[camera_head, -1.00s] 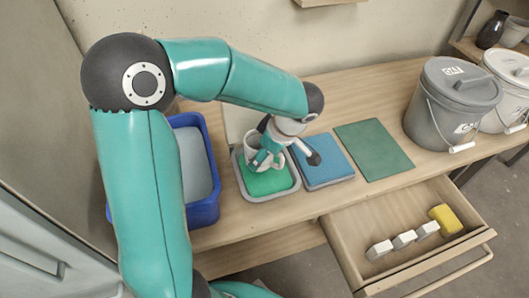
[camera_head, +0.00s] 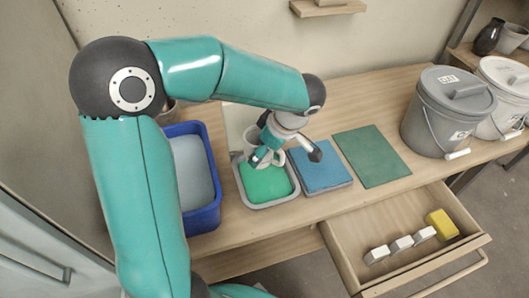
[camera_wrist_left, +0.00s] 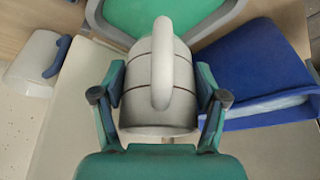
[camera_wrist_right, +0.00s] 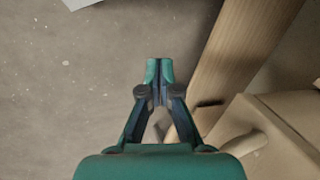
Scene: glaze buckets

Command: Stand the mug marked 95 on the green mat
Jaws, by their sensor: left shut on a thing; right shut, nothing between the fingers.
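My left gripper (camera_head: 268,152) is shut on a pale grey mug (camera_head: 251,138), held over the back part of a grey tray with a green pad. In the left wrist view the mug (camera_wrist_left: 158,90) sits between the fingers (camera_wrist_left: 160,95), its handle toward the camera. No number shows on it. The flat dark green mat (camera_head: 371,156) lies bare on the bench, right of a blue slab. My right gripper (camera_wrist_right: 160,70) is shut and empty over the floor, seen only in its wrist view.
The tray (camera_head: 269,204) and blue slab (camera_head: 320,170) lie left of the mat. A blue bin (camera_head: 203,216) stands further left. Lidded grey bucket (camera_head: 440,115) stands right of the mat. An open drawer (camera_head: 400,215) with several blocks juts out below. A white object (camera_wrist_left: 35,58) shows in the left wrist view.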

